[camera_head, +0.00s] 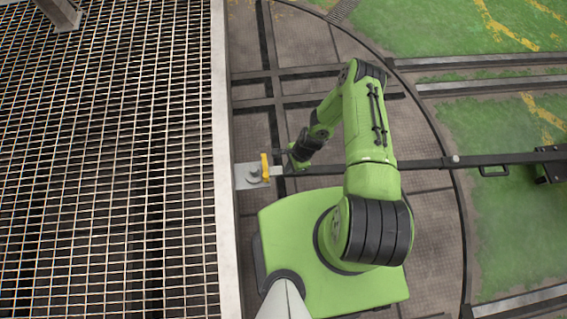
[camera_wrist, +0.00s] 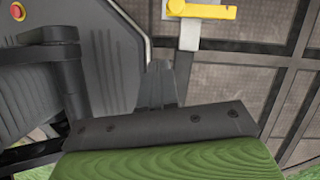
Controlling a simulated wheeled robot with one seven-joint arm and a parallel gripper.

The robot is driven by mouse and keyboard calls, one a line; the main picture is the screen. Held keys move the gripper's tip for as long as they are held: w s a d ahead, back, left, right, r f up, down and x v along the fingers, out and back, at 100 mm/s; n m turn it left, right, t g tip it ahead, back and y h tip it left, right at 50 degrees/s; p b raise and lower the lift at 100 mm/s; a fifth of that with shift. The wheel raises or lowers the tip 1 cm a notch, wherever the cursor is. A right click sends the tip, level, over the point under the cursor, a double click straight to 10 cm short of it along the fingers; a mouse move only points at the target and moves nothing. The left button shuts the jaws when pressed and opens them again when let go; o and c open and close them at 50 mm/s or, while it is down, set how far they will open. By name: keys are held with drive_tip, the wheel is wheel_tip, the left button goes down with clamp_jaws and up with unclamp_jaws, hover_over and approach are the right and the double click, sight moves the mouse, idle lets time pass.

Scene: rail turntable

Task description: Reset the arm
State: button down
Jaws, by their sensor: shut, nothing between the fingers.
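My arm is bent over my green base in the head view, with its forearm pointing down and left. My gripper (camera_head: 280,152) is at the left end of the arm, close to a yellow handle (camera_head: 265,167) on a pale metal plate (camera_head: 246,178). In the wrist view my gripper's fingers (camera_wrist: 160,75) are together with nothing between them. The yellow handle (camera_wrist: 203,11) shows at the top of the wrist view, apart from the fingers. The long dark bar (camera_head: 430,163) runs right from near the handle, partly hidden behind my arm.
A metal grating walkway (camera_head: 105,150) fills the left side, bordered by a pale beam (camera_head: 222,150). The round turntable deck (camera_head: 290,40) has dark rails across it. Grass (camera_head: 470,30) with further rails (camera_head: 490,85) lies to the right. The bar ends near dark equipment (camera_head: 552,165).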

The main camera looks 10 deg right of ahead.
drive_tip(key=shift+s+v, duration=0.2)
drive_tip(key=shift+v, duration=0.9)
drive_tip(key=w+d+r+n+t+h+p, duration=0.1)
drive_tip(key=w+d+r+n+p, duration=0.15)
drive_tip(key=r, duration=0.95)
drive_tip(key=w+d+r+n+h+p, duration=0.1)
drive_tip(key=w+r+n, duration=0.2)
drive_tip(key=r, duration=1)
drive_tip(key=w+d+r+n+t+h+p, duration=0.1)
drive_tip(key=w+d+r+n, duration=0.15)
drive_tip(key=r, duration=0.95)
drive_tip(key=s+r+n+t+p, duration=0.15)
drive_tip(key=s+r, duration=0.25)
drive_tip(key=r, duration=0.6)
drive_tip(key=s+r+n+t+p, duration=0.1)
drive_tip(key=s+r+n+p, duration=0.3)
drive_tip(key=r, duration=0.6)
drive_tip(key=s+r+n+t, duration=0.1)
drive_tip(key=s+r+n, duration=0.1)
drive_tip(key=s+r, duration=0.5)
drive_tip(key=s, duration=0.6)
drive_tip(key=shift+t+h, duration=0.3)
drive_tip(key=shift+t, duration=0.05)
